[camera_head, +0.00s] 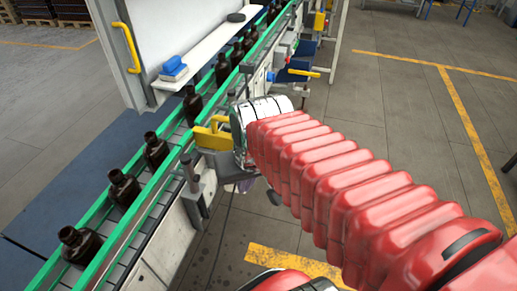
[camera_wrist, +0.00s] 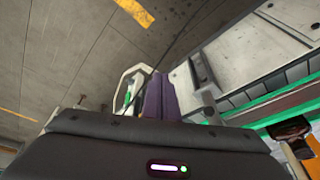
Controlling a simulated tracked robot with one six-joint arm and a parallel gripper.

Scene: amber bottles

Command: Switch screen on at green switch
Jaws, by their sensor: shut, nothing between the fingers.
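My gripper shows in the wrist view (camera_wrist: 160,98) with its purple fingers together and empty. Beside the fingers, to their left, is a pale rounded frame (camera_wrist: 139,73) with a small green part (camera_wrist: 128,97) inside it; I cannot tell whether this is the green switch. Contact between the fingers and the frame cannot be told. In the head view my red-covered arm reaches to the conveyor's right side, and the fingers are mostly hidden below the wrist. No screen can be made out with certainty.
Amber bottles (camera_head: 157,151) stand in a row on the conveyor with green rails (camera_head: 100,207). A yellow part (camera_head: 212,134) sits at its side, by my wrist. A white panel (camera_head: 180,35) with a yellow handle (camera_head: 126,47) stands behind. The floor to the right is open.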

